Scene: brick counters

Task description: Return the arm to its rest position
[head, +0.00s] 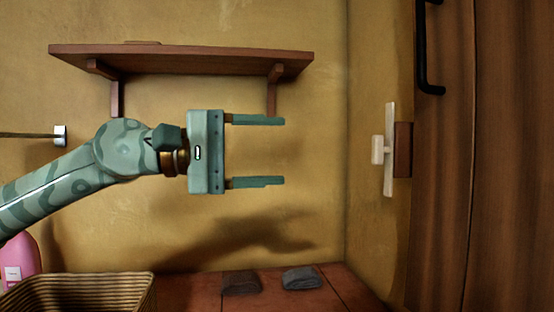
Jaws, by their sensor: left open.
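My left gripper (257,150) is in the head view, on a green patterned arm that comes in from the left. Its two fingers point right and stand wide apart, with nothing between them. The gripper is in the air in front of the yellow wall, below the wooden shelf (190,62) as seen here. My right gripper does not show.
A wicker basket (80,292) is at the lower left, next to a pink bottle (22,262). Two dark folded cloths (301,279) (241,283) lie on the reddish counter (190,290). A pale fixture (390,150) is on the right wall beside a wooden door (480,200) with a black handle (424,50).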

